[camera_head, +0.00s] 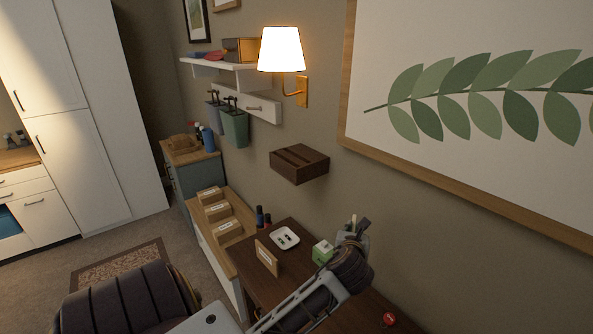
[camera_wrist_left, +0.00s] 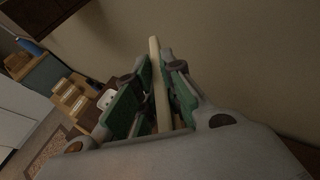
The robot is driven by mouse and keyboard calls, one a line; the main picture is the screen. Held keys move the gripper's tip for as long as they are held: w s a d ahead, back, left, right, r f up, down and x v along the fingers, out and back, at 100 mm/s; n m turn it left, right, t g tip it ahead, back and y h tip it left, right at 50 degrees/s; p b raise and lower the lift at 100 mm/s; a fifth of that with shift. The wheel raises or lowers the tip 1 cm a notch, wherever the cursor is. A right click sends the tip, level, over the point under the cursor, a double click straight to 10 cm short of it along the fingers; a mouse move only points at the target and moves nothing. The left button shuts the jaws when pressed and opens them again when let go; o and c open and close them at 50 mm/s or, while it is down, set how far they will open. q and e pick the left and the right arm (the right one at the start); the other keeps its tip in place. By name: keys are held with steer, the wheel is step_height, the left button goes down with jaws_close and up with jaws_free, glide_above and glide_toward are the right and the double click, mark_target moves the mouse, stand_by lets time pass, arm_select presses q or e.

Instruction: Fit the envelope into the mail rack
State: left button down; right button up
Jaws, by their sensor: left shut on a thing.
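The mail rack (camera_head: 299,165) is a dark brown wooden box with slots in its top, fixed to the wall below the lamp. Its dark underside or edge seems to show at the top left of the left wrist view (camera_wrist_left: 38,14). My left gripper (camera_head: 354,230) is right of and below the rack, above the dark desk. In the left wrist view its green-padded fingers (camera_wrist_left: 154,97) are shut on the cream envelope (camera_wrist_left: 158,75), seen nearly edge-on and sticking out past the fingertips. The envelope is apart from the rack. My right gripper is not in view.
The dark desk (camera_head: 262,290) bears a white tray (camera_head: 285,238), a green-and-white box (camera_head: 322,252), a wooden sign (camera_head: 266,258) and a red item (camera_head: 389,319). A wall lamp (camera_head: 281,50) and a large framed picture (camera_head: 480,100) flank the rack.

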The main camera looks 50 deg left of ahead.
arm_select(q)
steer(key=w+a+r+n+g+y, duration=0.2)
steer(key=a+r+n+g, duration=0.1)
steer(key=a+r, duration=0.3)
steer(key=w+a+r+n+g+y, duration=0.2)
steer(key=w+a+r+n+g, duration=0.1)
steer(key=a+r, duration=0.4)
steer(key=w+a+r+n+g+y, duration=0.2)
steer(key=a+r+n+g, duration=0.2)
steer(key=r, duration=0.7)
steer(key=a, duration=0.2)
steer(key=shift+w+a+n, duration=0.3)
steer(key=shift+w, duration=0.1)
stand_by(0.7)
